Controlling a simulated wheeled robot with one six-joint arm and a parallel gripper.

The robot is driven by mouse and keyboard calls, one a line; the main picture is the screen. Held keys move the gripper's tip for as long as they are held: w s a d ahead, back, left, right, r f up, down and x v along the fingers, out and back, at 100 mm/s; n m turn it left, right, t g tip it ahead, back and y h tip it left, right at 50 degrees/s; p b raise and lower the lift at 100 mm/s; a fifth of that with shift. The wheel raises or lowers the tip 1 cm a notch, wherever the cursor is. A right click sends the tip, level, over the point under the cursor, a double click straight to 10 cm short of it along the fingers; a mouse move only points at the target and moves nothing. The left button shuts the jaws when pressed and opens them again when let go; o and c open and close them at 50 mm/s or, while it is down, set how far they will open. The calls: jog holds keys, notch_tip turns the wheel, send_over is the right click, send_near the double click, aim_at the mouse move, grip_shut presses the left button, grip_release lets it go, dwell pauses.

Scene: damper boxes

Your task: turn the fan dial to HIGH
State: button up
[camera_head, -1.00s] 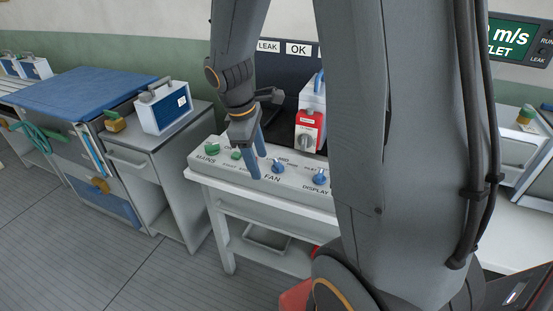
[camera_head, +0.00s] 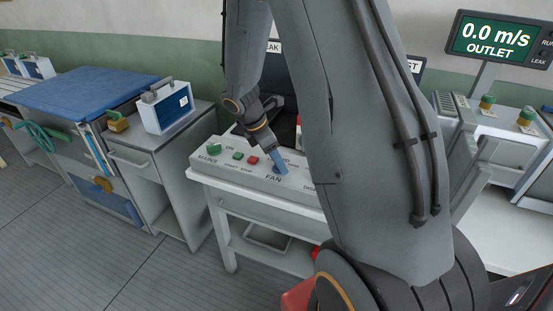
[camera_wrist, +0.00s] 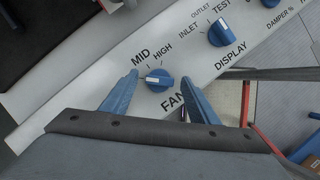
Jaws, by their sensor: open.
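The fan dial (camera_wrist: 160,81) is a round blue knob on a pale control panel (camera_head: 222,171). In the wrist view its white mark lies on the left side, away from the word HIGH. MID and HIGH are printed above it, and FAN is partly hidden below. My gripper (camera_wrist: 160,77) is open, with one blue finger on each side of the dial. I cannot tell whether either finger touches it. In the head view my gripper (camera_head: 280,166) is down at the dial and largely hides it.
The display dial (camera_wrist: 221,32) sits right of the fan dial. Green and red buttons (camera_head: 252,160) lie to its left on the panel. A screen (camera_head: 497,39) reads 0.0 m/s OUTLET. A blue and white case (camera_head: 165,108) stands on the left cabinet.

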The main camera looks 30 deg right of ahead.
jog(key=shift+f, duration=0.1)
jog(key=c, duration=1)
jog(key=shift+c, duration=0.2)
jog(key=shift+m, duration=0.4)
jog(key=m+g, duration=0.1)
jog(key=m, duration=0.2)
jog(key=shift+w+d+m+g+y+p, duration=0.1)
jog(key=shift+w+m+g+y+p, duration=0.05)
jog(key=shift+m+g+y+p, duration=0.2)
jog(key=m, duration=0.2)
jog(key=m+g+y, duration=0.1)
jog(key=m, duration=0.1)
jog(key=shift+w+d+m+g, duration=0.1)
jog(key=shift+m+g, duration=0.15)
jog(key=shift+m, duration=0.1)
jog(key=m+y, duration=0.1)
jog(key=m, duration=0.3)
jog(key=shift+d+g+y+b, duration=0.15)
jog(key=shift+g+y+b, duration=0.15)
jog(key=shift+y+b, duration=0.05)
jog(key=m, duration=0.2)
jog(key=m+y, duration=0.1)
jog(key=m, duration=0.1)
jog(key=shift+d+m+y, duration=0.1)
jog(key=shift+m+y, duration=0.2)
